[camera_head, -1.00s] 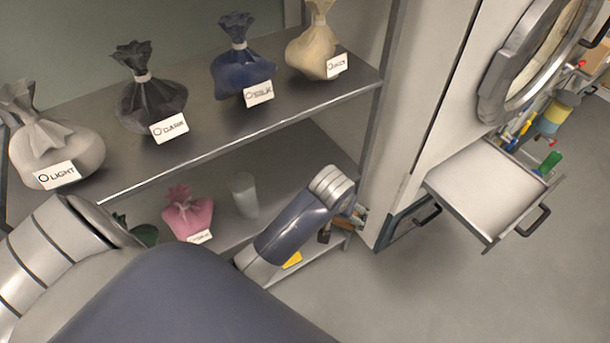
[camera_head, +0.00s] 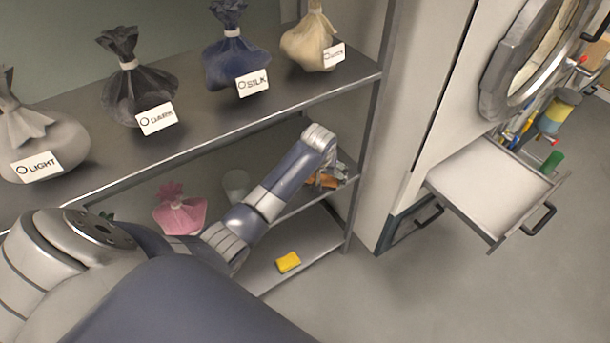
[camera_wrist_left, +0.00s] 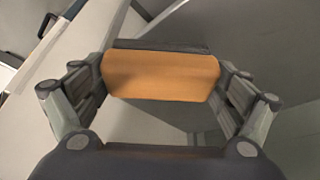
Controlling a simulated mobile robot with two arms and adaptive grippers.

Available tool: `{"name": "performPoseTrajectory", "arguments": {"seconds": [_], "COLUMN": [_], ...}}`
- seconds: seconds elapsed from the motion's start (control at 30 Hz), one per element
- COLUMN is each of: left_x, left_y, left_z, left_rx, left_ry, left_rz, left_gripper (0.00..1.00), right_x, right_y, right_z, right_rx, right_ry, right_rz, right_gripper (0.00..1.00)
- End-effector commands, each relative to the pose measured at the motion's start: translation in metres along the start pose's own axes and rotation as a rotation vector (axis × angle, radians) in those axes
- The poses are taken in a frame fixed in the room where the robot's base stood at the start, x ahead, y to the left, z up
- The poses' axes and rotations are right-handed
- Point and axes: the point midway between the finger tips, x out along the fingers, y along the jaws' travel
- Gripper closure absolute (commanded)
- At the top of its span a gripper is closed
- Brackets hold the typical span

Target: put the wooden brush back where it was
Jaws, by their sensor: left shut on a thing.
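The wooden brush (camera_wrist_left: 160,75) shows in the left wrist view as an orange-brown block with a dark strip along its far edge. My left gripper (camera_wrist_left: 162,90) is shut on it, with a finger on each side. In the head view my left arm reaches over the front of the shelf rack, its wrist near the rack's right post. My right gripper is not in view.
The top shelf (camera_head: 215,125) holds labelled sacks, including LIGHT (camera_head: 45,140) and SILK (camera_head: 235,55). Lower down are a pink sack (camera_head: 180,212), a pale cup (camera_head: 236,184) and a yellow sponge (camera_head: 288,262). An open drawer (camera_head: 490,185) juts out at right. The floor (camera_head: 430,300) is clear.

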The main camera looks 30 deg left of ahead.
Motion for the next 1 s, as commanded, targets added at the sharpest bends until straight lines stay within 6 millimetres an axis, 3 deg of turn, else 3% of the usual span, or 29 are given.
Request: {"name": "performPoseTrajectory", "arguments": {"seconds": [0.1, 0.3, 0.6, 1.0], "left_x": [0.006, 0.013, 0.043, 0.048], "left_y": [-0.028, -0.05, -0.051, -0.051], "left_z": [-0.01, -0.018, -0.006, -0.003], "left_rx": [-0.001, 0.0, 0.001, 0.001], "left_ry": [0.001, 0.001, -0.001, 0.0], "left_rz": [-0.003, 0.0, 0.001, 0.001], "left_gripper": [0.35, 0.35, 0.35, 0.35], "right_x": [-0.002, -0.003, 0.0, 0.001], "right_y": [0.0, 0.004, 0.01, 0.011], "right_z": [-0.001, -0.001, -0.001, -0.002], "right_rx": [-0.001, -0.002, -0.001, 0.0], "right_ry": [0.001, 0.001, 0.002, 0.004], "right_rz": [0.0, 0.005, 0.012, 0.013], "right_gripper": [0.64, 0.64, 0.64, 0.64]}}
